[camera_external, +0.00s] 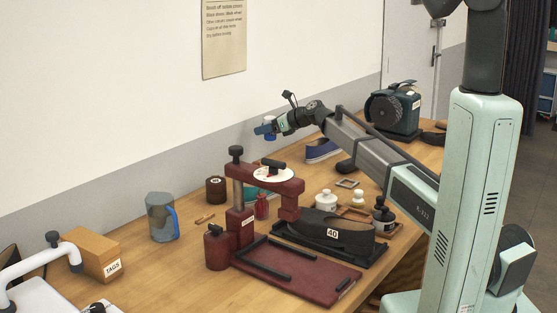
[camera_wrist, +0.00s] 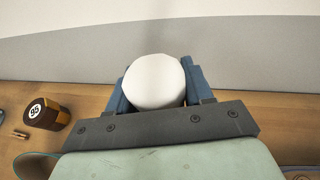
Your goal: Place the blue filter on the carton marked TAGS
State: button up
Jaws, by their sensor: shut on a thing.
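My gripper (camera_external: 265,129) has blue fingers and is raised above the back of the table, near the wall. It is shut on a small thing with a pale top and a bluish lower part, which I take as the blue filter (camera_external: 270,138). In the wrist view its round white top (camera_wrist: 155,81) sits between the blue fingers (camera_wrist: 158,95); its sides are mostly hidden. The brown carton marked TAGS (camera_external: 92,250) stands at the table's left end, well left of and lower than my gripper. Its label faces front; a white curved tube partly covers its left side.
A blue-handled jug (camera_external: 160,218) stands between the carton and a red press-like stand (camera_external: 240,205). A brown pot (camera_external: 215,188) is behind the stand; it also shows in the wrist view (camera_wrist: 48,113). White pots (camera_external: 326,200), a shoe (camera_external: 320,151) and a green machine (camera_external: 393,108) are rightward.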

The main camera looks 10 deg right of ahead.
jog(key=s+a+r+n+g+y, duration=0.1)
jog(key=s+a+r, duration=0.4)
jog(key=s+a, duration=0.6)
jog(key=s+a+r+n+g, duration=0.1)
jog(key=s+a+r, duration=0.5)
jog(key=s+a, duration=0.5)
jog(key=s+a+r+m+t, duration=0.1)
jog(key=s+a+r, duration=0.6)
jog(key=r, duration=0.4)
jog(key=s+a+r, duration=0.6)
jog(key=s+r, duration=0.3)
jog(key=r, duration=0.1)
jog(key=n+g+y, duration=0.1)
jog(key=n+g, duration=0.6)
jog(key=g, duration=0.1)
send_over(97, 252)
jog(key=a, duration=0.3)
notch_tip(97, 252, down, 34)
jog(key=shift+w+d+f, duration=0.2)
jog(key=shift+w+f, duration=0.05)
jog(key=shift+w, duration=0.1)
